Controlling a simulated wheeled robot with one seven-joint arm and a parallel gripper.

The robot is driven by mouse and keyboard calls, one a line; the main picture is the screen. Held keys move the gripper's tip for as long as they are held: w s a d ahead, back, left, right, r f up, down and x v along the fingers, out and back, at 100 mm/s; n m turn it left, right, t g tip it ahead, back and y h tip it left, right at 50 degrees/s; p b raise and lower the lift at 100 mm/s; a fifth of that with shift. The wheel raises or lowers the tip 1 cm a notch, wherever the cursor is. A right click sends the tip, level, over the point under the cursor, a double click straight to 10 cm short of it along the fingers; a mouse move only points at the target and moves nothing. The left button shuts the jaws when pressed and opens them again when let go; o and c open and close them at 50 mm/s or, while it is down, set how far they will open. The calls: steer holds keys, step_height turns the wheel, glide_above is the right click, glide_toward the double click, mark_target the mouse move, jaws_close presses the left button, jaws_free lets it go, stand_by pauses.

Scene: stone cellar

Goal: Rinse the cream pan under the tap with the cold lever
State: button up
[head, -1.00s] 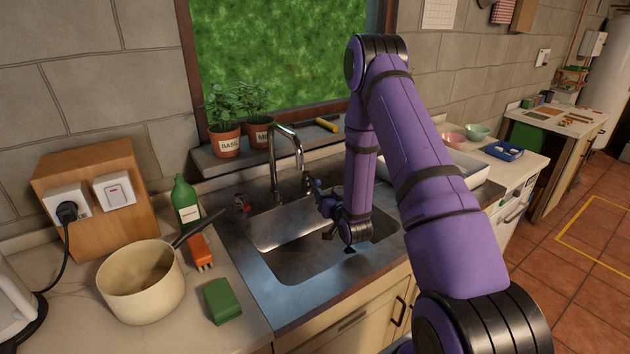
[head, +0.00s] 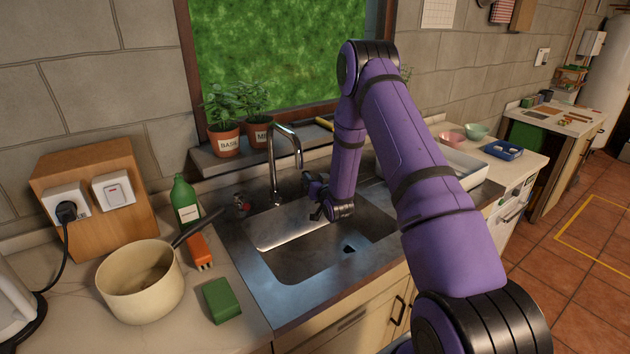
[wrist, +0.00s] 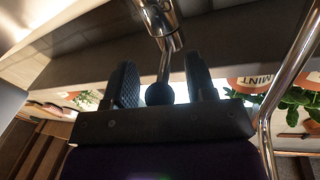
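The cream pan (head: 140,292) stands upright on the counter left of the sink, its dark handle pointing to the back right; brownish marks show inside. The chrome tap (head: 298,150) rises behind the sink basin (head: 290,258); no water shows. A red-marked lever (head: 243,203) is left of the tap. My gripper (head: 311,184) is right of the tap at the sink's back edge. In the wrist view, a dark ball on a chrome lever (wrist: 160,94) sits between my gripper's fingers (wrist: 162,88), with gaps on both sides. Its colour is too dark to tell.
A green bottle (head: 185,202), an orange brush (head: 200,251) and a green sponge (head: 222,301) stand or lie between pan and sink. Potted herbs (head: 225,140) are on the sill. A white tray (head: 465,170) is right of the sink.

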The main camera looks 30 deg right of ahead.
jaws_close()
steer(key=shift+w+d+r+n+y, duration=0.1)
steer(key=shift+d+n+y, duration=0.2)
steer(key=shift+n+y, duration=0.55)
steer(key=shift+w+d+f+n+y, duration=0.1)
steer(key=shift+d+n+y, duration=0.3)
steer(key=shift+y, duration=0.75)
steer(key=shift+w+d+r+n+y, duration=0.1)
steer(key=shift+d+n+y, duration=0.15)
steer(key=shift+n+y, duration=0.6)
steer(key=shift+o, duration=0.4)
jaws_free()
steer(key=shift+s, duration=0.1)
steer(key=s+d, duration=0.2)
steer(key=s, duration=0.8)
steer(key=shift+s, duration=0.3)
